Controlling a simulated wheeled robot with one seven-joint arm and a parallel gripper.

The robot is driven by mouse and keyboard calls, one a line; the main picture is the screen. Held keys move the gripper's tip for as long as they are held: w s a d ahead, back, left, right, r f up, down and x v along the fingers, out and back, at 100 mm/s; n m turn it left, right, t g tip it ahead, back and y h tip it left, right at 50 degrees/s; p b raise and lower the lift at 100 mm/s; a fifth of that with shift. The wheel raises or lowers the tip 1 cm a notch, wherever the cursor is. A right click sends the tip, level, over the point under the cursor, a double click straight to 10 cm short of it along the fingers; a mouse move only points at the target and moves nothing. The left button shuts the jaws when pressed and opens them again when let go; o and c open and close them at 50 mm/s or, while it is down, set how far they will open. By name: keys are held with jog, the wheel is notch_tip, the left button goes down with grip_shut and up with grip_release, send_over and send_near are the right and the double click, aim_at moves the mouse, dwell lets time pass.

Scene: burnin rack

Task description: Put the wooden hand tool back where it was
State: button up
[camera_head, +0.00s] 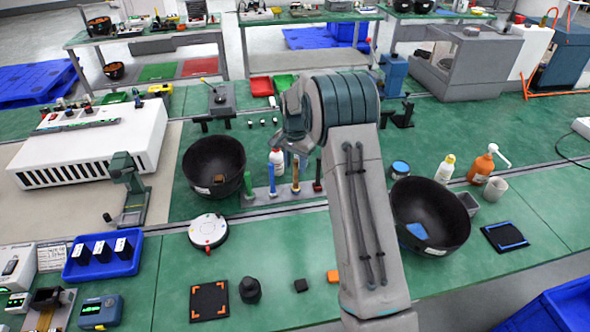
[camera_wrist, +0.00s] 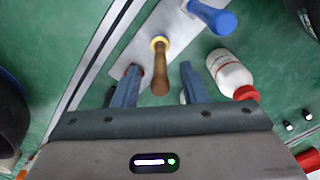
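The wooden hand tool (camera_wrist: 160,72) has a brown handle with a yellow collar and stands on a grey strip holder (camera_wrist: 135,45) in the wrist view. In the head view the tool (camera_head: 295,176) stands in the row between a blue-handled and a red-handled tool. My gripper (camera_wrist: 157,90) is open, with one finger on each side of the wooden handle in the wrist view. Green gaps show between handle and fingers, so no contact is visible. In the head view my gripper (camera_head: 296,143) is above the holder, its fingertips hard to make out.
The blue-handled tool (camera_wrist: 212,17) and a white bottle with a red cap (camera_wrist: 232,73) are close to the right finger. A red-handled tool (camera_head: 317,177) is partly hidden by the left finger. Black bowls stand left (camera_head: 214,166) and right (camera_head: 430,215) of the holder.

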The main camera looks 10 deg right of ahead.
notch_tip(320, 180, up, 9)
jog(key=shift+r+b, duration=0.1)
jog(key=shift+b, duration=0.4)
jog(key=shift+s+r, duration=0.15)
jog(key=shift+r, duration=0.1)
jog(key=s+r+n+t, duration=0.1)
jog(key=s+r+n, duration=0.3)
jog(key=s, duration=0.9)
jog(key=s+r+n+t, duration=0.15)
jog(key=s+r, duration=0.45)
jog(key=s, duration=0.7)
jog(key=s+f+n, duration=0.3)
jog(key=s+f, duration=0.1)
jog(key=s, duration=0.6)
jog(key=shift+s+n+t, duration=0.35)
jog(key=shift+s+t, duration=0.05)
jog(key=shift+t, duration=0.05)
